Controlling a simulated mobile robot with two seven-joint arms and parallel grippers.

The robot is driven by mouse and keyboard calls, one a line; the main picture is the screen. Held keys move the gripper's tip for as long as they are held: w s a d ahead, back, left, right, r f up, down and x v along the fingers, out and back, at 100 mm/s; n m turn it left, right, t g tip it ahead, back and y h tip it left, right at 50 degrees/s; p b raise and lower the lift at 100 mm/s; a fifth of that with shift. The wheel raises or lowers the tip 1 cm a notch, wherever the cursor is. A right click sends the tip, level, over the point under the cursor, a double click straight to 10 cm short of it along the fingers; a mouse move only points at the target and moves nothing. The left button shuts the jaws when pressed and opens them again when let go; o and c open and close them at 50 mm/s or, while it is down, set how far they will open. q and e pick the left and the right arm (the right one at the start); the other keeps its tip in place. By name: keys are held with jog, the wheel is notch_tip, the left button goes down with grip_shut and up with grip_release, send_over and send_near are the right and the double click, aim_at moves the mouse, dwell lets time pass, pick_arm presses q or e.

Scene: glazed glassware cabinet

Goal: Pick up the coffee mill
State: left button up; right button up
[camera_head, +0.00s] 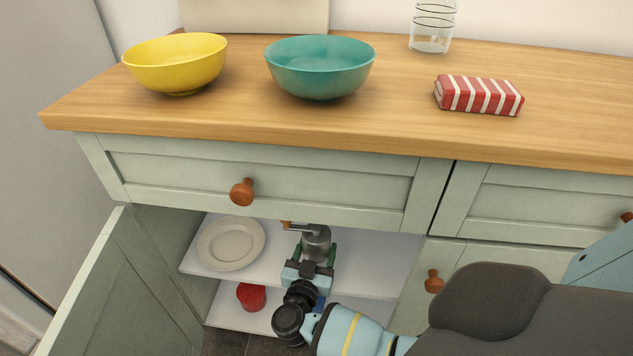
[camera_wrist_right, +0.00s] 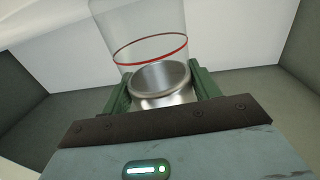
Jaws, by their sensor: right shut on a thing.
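The coffee mill (camera_head: 316,239) is a grey metal cylinder with a crank on top, at the upper shelf inside the open lower cabinet. In the right wrist view its shiny metal body (camera_wrist_right: 162,80) sits between the green fingers. My right gripper (camera_head: 318,256) reaches into the cabinet from the front and is shut on the mill, one finger on each side; it also shows in the wrist view (camera_wrist_right: 160,90). The mill looks roughly upright. I cannot tell whether its base touches the shelf. My left gripper is not in view.
A pale plate (camera_head: 231,243) lies left of the mill on the shelf (camera_head: 375,262). A red object (camera_head: 251,296) is on the lower shelf. The drawer (camera_head: 300,180) overhangs the opening. The cabinet door (camera_head: 120,295) stands open at left. A clear red-ringed glass (camera_wrist_right: 140,30) appears behind the mill.

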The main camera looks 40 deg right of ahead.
aim_at(316, 240)
jog(key=c, duration=0.4)
jog(key=shift+r, duration=0.1)
jog(key=shift+r, duration=0.25)
notch_tip(316, 240, up, 3)
jog(key=shift+r+p, duration=0.2)
jog(key=shift+p, duration=1)
jog(key=shift+s+a+r+p, duration=0.15)
jog(key=shift+s+a, duration=0.5)
jog(key=shift+a, duration=1.95)
jog(key=shift+s+a+r+p, duration=0.2)
jog(key=shift+s+a, duration=0.4)
jog(key=shift+a, duration=2)
jog(key=shift+s+a+r+p, duration=0.15)
jog(key=shift+s+a, duration=0.5)
jog(key=shift+a, duration=1.95)
